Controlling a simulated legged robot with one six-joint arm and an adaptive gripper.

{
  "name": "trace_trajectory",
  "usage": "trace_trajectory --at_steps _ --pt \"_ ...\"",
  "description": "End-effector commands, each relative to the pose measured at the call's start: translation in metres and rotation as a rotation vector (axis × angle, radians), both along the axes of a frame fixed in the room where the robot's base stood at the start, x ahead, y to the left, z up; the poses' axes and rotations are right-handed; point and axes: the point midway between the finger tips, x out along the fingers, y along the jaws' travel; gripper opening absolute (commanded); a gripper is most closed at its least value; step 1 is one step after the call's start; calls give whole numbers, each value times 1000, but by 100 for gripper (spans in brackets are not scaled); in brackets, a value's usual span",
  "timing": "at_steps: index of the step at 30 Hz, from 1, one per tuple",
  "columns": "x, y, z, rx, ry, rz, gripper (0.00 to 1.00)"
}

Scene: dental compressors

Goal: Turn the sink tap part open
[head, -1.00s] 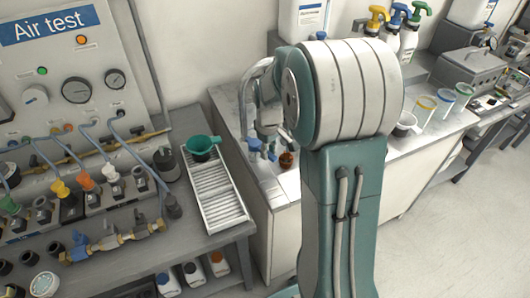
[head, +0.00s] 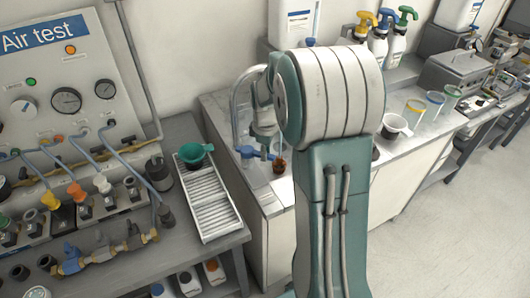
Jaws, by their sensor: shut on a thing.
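The sink tap shows as a grey curved spout (head: 236,98) at the worktop's left end, with a blue lever (head: 247,152) low beside it. My gripper (head: 265,147) points down at the tap, partly hidden by my large arm joint. It is shut on the blue lever, whose blue part shows on both sides of the fingers. The exact finger contact is too small to see. The lever's exact angle cannot be told.
A brown jar (head: 279,166) stands close to the right of my gripper. Spray bottles (head: 378,44) stand at the back. My arm hides the worktop's middle.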

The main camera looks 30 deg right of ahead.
Motion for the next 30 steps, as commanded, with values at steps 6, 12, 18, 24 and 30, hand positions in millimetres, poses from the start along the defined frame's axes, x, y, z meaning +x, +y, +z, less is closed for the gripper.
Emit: trace_trajectory --at_steps 6,12,18,24,30 --pt "-1 0 -2 0 6 -1 0" --pt "-1 0 -1 1 3 -2 60" --pt "0 0 -1 0 1 -2 60" --pt "0 0 12 0 -1 -2 60" --pt "1 0 52 -2 -4 -2 60"
